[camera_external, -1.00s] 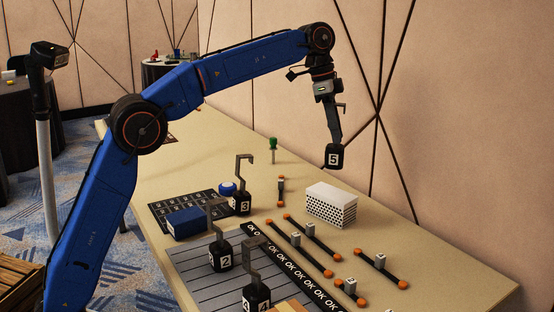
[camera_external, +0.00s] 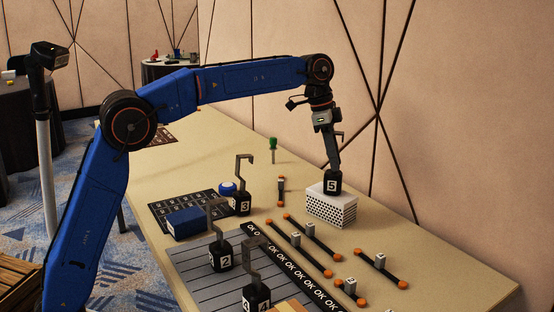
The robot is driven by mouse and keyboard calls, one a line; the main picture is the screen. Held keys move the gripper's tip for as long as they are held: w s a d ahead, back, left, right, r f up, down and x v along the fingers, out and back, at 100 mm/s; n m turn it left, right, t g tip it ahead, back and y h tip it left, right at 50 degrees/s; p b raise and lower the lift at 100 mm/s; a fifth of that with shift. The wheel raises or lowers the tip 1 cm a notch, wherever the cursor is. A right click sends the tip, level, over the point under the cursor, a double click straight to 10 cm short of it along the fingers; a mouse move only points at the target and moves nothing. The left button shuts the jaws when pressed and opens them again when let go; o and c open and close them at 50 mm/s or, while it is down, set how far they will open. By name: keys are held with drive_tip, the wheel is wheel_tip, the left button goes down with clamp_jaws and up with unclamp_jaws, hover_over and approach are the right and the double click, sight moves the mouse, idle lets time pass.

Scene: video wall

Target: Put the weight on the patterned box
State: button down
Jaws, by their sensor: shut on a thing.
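The weight marked 5 (camera_external: 332,183) is black with a grey hook handle. My gripper (camera_external: 327,128) is shut on its handle from above. The patterned box (camera_external: 330,210) is white with black dots and stands on the table near the wall side. The weight is upright at the top of the box, over its middle. I cannot tell whether it touches the top or hangs just above. The fingertips are small and partly hidden by the handle.
Weights 2 (camera_external: 221,256), 3 (camera_external: 242,203) and 4 (camera_external: 256,297) stand to the left. A blue box (camera_external: 189,223) lies beyond the grey lined mat (camera_external: 190,265). A green-topped object (camera_external: 273,149) stands behind.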

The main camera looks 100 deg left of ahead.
drive_tip(key=c, duration=1.6)
unclamp_jaws()
drive_tip(key=shift+o, duration=0.2)
drive_tip(key=v, duration=1.2)
drive_tip(key=shift+d+r, duration=0.1)
